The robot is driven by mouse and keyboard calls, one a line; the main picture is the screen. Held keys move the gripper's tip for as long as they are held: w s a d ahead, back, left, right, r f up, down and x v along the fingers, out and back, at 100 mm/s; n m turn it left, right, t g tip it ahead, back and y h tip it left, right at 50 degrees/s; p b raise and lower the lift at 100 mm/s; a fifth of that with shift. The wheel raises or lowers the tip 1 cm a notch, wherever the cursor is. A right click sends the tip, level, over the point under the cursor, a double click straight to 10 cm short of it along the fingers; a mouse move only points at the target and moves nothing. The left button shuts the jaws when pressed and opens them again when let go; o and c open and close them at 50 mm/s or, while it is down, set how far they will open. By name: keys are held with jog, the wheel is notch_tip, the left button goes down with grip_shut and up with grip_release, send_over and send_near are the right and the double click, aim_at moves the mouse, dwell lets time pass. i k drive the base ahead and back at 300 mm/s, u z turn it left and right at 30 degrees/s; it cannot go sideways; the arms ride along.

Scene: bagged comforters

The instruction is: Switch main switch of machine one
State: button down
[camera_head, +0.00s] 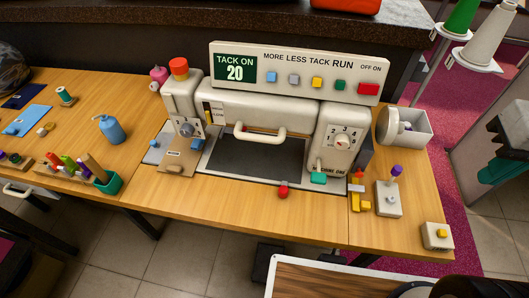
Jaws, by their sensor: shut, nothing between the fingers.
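Machine one (255,111) is a cream sewing machine set into a wooden table, with "...HINE ONE" readable at its lower right. Its upright panel (232,50) carries a green display (236,69) reading "TACK ON 20". A row of blue, grey, yellow and green buttons runs under "MORE LESS TACK RUN". A red switch (369,89) sits at the panel's right end under "OFF ON"; which way it is set cannot be told. My gripper is not in view.
A handle (260,133), numbered dial (342,140) and red-topped knob (179,67) stick out from the machine. A blue oil can (111,129) stands left; a white bin (409,128) and small switch boxes (388,199) stand right. Thread cones (489,36) rise behind. The table's front strip is mostly clear.

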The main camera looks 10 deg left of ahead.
aim_at(365, 88)
jog(key=k, duration=0.5)
jog(key=z, duration=2.1)
jog(key=i, duration=0.4)
jog(key=u, duration=2.15)
